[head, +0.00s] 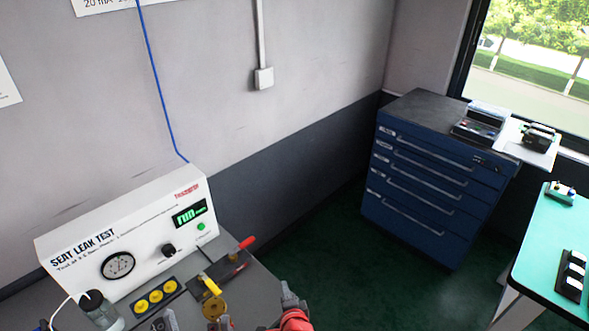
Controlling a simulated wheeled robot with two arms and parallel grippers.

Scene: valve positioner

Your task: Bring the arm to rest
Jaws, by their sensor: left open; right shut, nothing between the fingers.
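My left gripper (196,322) shows only as pale grey fingertips at the bottom edge of the head view, spread apart with nothing seen between them. They are in front of a brass disc with a yellow handle (212,286) on the grey bench. My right gripper (289,299) appears as a small grey shape further right, shut and empty, by a red rounded part (295,320) cut off by the frame. Both arms are mostly outside the picture.
The white seat leak test box (130,240) stands at the back of the bench. A black fixture with a red handle (232,266) and a yellow-button panel (155,296) are in front. A blue drawer cabinet (430,185) and green-topped table (548,245) stand right, with open floor (325,240) between.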

